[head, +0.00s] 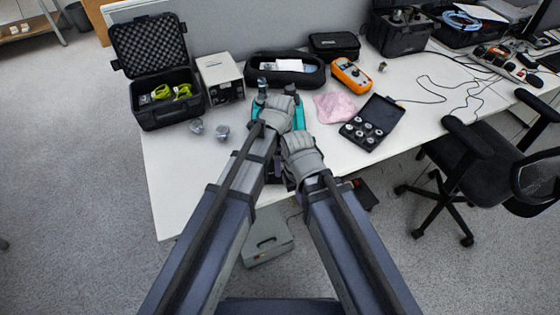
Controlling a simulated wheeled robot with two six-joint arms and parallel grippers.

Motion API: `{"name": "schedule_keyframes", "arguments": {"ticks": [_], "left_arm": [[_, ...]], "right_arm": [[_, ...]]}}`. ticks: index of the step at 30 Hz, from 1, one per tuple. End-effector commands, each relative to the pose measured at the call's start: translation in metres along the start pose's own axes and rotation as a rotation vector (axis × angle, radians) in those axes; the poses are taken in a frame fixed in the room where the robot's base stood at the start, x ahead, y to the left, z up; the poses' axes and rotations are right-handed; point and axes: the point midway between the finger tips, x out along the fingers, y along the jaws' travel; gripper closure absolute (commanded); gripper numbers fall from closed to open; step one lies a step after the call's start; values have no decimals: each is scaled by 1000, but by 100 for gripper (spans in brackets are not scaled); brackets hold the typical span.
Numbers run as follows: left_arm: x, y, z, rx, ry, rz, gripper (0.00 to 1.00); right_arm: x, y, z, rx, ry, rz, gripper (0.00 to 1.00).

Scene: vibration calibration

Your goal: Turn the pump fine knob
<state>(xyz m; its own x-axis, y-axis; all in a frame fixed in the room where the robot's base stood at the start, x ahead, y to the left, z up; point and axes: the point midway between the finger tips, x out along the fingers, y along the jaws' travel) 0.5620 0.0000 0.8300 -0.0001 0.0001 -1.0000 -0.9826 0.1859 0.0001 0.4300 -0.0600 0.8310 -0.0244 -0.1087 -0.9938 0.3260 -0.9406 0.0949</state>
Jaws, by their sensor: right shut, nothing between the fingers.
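The teal hand pump (299,110) stands on the white table near its front edge. Its dark top fitting (262,86) rises at the left, and a grey round part (290,89) shows at the right. I cannot tell which part is the fine knob. My wrists cover the pump's middle and lower part. My right gripper (288,141) is shut and empty, close in front of the pump; whether it touches the pump is unclear. My left wrist reaches over the pump, and its fingers are too hidden to read.
An open black case (166,116) and a white box instrument (220,78) stand left. Two small metal fittings lie before them. A black pouch (300,77), orange meter (351,75), pink cloth (334,108) and weight case (358,143) lie behind and right. A chair stands right.

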Motion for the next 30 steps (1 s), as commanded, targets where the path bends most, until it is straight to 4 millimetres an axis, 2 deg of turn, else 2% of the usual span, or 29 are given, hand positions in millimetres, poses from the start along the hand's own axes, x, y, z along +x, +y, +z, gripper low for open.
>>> {"name": "schedule_keyframes", "arguments": {"ticks": [8, 18, 22, 30], "left_arm": [[-25, 0, 0, 0, 0, 0, 33], [-70, 0, 0, 0, 0, 0, 33], [-77, 0, 0, 0, 0, 0, 33], [-76, 0, 0, 0, 0, 0, 33]], "right_arm": [[-25, 2, 2, 0, 0, 0, 100], [-70, 7, 4, 0, 0, 0, 100], [-77, 7, 4, 0, 0, 0, 100], [-76, 7, 4, 0, 0, 0, 100]]}}
